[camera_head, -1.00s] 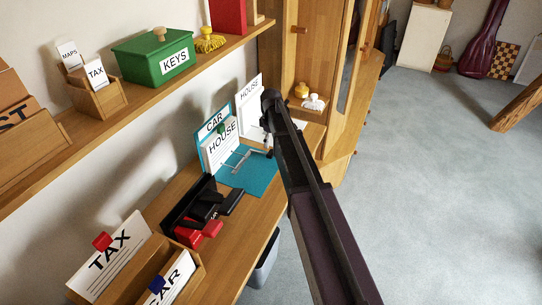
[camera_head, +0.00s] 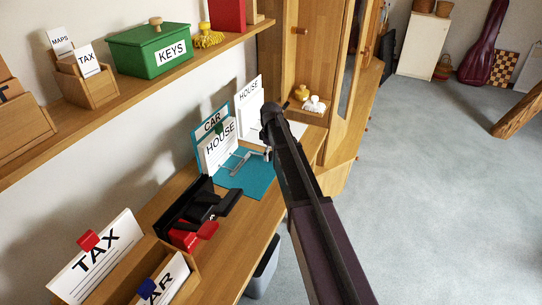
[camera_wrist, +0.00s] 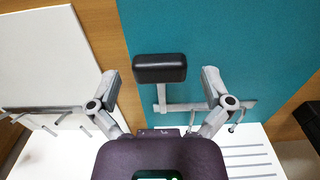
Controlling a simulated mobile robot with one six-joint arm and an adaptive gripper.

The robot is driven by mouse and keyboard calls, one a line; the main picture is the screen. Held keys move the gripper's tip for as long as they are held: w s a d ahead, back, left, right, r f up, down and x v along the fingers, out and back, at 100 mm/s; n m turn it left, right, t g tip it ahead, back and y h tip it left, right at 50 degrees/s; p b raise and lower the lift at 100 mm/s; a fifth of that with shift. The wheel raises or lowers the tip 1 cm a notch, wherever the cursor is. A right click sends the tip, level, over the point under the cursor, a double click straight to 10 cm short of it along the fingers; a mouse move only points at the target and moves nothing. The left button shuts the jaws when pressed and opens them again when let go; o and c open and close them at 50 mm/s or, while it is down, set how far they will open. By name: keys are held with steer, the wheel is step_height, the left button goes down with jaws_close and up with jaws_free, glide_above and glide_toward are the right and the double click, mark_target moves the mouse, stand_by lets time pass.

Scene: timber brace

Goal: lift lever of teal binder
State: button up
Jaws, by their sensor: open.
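The teal binder (camera_head: 247,183) lies open on the desk, its cover standing against the wall with a CAR label. A white HOUSE sheet (camera_head: 219,148) stands in front of that cover. Its metal mechanism (camera_head: 235,162) shows on the teal panel. In the wrist view, the black lever pad (camera_wrist: 160,68) sits over the teal panel (camera_wrist: 240,50) on a metal stem. My gripper (camera_wrist: 158,88) is open, with one finger on each side of the pad and gaps between. In the head view, my dark arm hides part of the gripper (camera_head: 267,150).
Red and black objects (camera_head: 200,218) lie on the desk left of the binder. A wooden box with TAX and CAR cards (camera_head: 150,270) is nearer. A shelf above holds a green KEYS box (camera_head: 150,52). A wooden cabinet (camera_head: 310,60) stands behind. The grey floor at right is open.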

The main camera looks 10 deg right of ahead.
steer(key=c, duration=1.3)
